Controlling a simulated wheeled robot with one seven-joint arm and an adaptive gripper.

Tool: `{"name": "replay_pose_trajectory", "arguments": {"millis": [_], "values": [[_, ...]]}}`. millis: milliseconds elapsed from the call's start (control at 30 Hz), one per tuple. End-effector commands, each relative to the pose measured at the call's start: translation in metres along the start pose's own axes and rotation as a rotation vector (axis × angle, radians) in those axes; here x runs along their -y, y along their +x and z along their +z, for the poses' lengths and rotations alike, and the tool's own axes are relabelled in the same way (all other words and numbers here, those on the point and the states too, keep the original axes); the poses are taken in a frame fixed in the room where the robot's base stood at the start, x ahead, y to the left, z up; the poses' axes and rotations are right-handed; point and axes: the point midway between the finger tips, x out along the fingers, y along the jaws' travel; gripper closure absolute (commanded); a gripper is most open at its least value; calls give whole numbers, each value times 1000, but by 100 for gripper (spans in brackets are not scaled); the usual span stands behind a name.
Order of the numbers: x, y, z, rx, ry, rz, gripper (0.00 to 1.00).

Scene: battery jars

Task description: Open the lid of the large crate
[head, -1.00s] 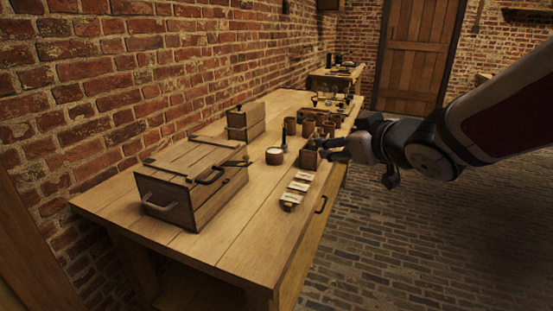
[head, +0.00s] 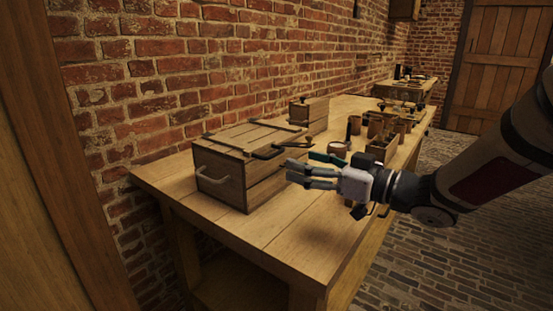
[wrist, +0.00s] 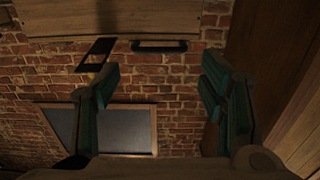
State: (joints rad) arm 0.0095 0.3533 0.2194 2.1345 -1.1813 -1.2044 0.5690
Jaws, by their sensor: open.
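The large wooden crate (head: 222,180) stands on the near left part of the workbench, with its slatted lid (head: 250,136) shut. In the wrist view, my open fingers (wrist: 160,78) frame a brick background. A wooden panel (wrist: 130,18) with a dark handle (wrist: 160,45) shows beyond them; I cannot tell for sure that it is the crate.
A smaller wooden box (head: 310,113) stands behind the crate. Several brown jars (head: 383,125) and a pale round pot (head: 338,149) are further along the workbench (head: 275,225). The brick wall (head: 170,75) runs behind. The bench's near right surface is clear.

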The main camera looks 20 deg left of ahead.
Motion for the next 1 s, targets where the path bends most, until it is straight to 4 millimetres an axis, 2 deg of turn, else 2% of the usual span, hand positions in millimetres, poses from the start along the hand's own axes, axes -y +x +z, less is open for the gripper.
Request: {"name": "replay_pose_trajectory", "arguments": {"millis": [200, 400, 600, 867, 900, 1000], "values": [[0, 44, 2, -1, -2, -3, 36], [0, 72, 1, 0, -1, -1, 36], [0, 84, 0, 0, 0, 2, 36], [0, 85, 0, 0, 0, 2, 36], [0, 84, 0, 0, 0, 2, 40], [0, 84, 0, 0, 0, 2, 63]]}}
